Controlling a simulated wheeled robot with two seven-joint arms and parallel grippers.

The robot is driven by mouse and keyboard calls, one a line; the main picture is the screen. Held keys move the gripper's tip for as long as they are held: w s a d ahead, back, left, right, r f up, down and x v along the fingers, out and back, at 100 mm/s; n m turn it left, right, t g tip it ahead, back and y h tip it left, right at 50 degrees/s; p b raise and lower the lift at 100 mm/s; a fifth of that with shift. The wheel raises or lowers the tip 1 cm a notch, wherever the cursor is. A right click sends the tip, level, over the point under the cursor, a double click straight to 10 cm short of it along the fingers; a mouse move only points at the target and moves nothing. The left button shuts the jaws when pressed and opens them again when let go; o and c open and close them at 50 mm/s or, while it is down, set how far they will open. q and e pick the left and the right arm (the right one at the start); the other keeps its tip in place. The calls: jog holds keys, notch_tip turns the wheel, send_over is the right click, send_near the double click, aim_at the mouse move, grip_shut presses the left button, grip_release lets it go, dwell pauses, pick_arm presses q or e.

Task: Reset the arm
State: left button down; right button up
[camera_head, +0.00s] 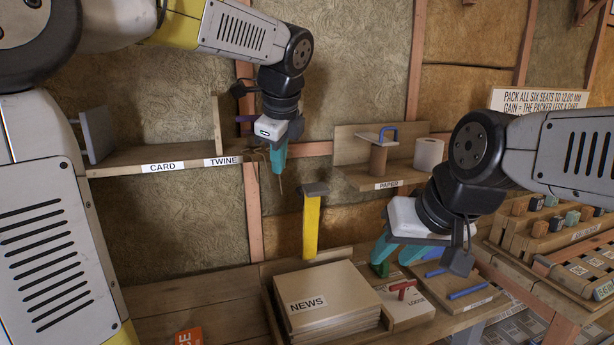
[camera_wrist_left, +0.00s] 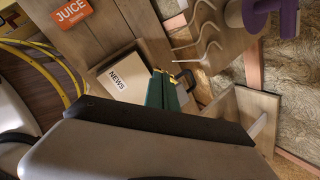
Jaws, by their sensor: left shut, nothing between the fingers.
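My left gripper (camera_head: 278,165) hangs in front of the shelf end marked TWINE, its teal fingers together and pointing down. In the left wrist view its fingers (camera_wrist_left: 163,92) are closed, with the NEWS stack beyond them. My right gripper (camera_head: 400,258) is low over the bench, above the LOOSE box and the board with blue handles. Its teal fingers are spread apart and I see nothing held between them. Both arms are bent in front of me.
The CARD and TWINE shelf (camera_head: 180,158) is at left; the PAPER shelf (camera_head: 380,178) holds rolls. The NEWS stack (camera_head: 325,298) lies in a tray, with the LOOSE box (camera_head: 405,312) beside it. A yellow upright piece (camera_head: 311,225) stands behind. An orange JUICE label (camera_wrist_left: 72,13) lies leftward.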

pick_arm(q)
jog(key=s+a+f+n+h, duration=0.1)
jog(key=s+a+f+n, duration=0.1)
jog(key=s+n, duration=0.4)
jog(key=s+a+f+n+h, duration=0.1)
jog(key=s+a+f+n, duration=0.2)
jog(key=s+n, duration=0.4)
jog(key=s+a+f+n+t+h, duration=0.1)
jog(key=s+a+f+n, duration=0.2)
jog(key=s+n, duration=0.4)
jog(key=shift+f+n, duration=0.75)
jog(key=shift+n, duration=0.25)
